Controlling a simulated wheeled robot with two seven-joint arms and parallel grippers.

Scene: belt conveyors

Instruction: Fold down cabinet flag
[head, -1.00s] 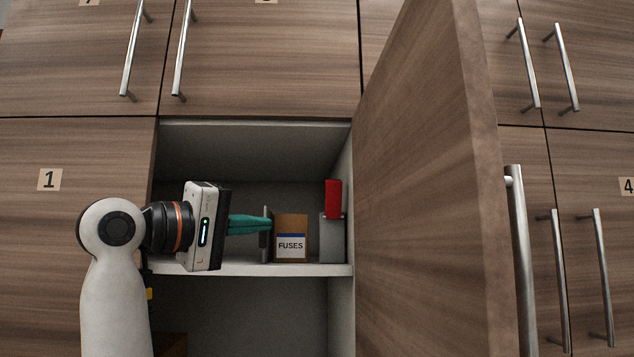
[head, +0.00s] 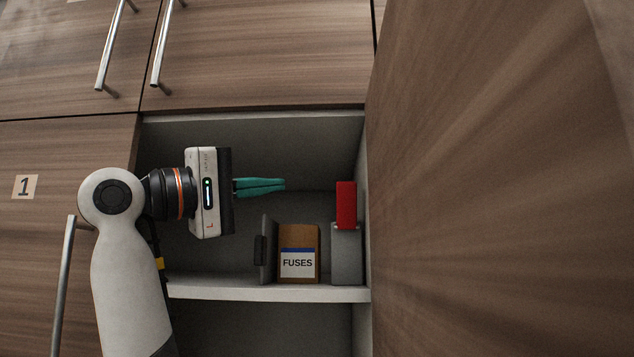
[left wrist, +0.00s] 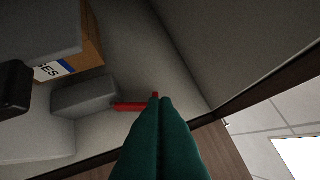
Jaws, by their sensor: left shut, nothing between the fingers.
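The red flag (head: 346,205) stands upright on a grey box (head: 346,255) at the right end of the cabinet shelf. In the left wrist view the red flag (left wrist: 132,106) shows beyond my fingertips, partly hidden by them, with the grey box (left wrist: 86,95) beside it. My left gripper (head: 284,185) is shut and empty. Its teal fingers point right, inside the open cabinet, above the fuses box and left of the flag, with a gap between them. My right gripper is not in view.
A brown box labelled FUSES (head: 298,264) stands on the shelf (head: 230,290), left of the flag's base. A dark grey upright piece (head: 266,250) stands left of it. The open cabinet door (head: 500,180) fills the right side.

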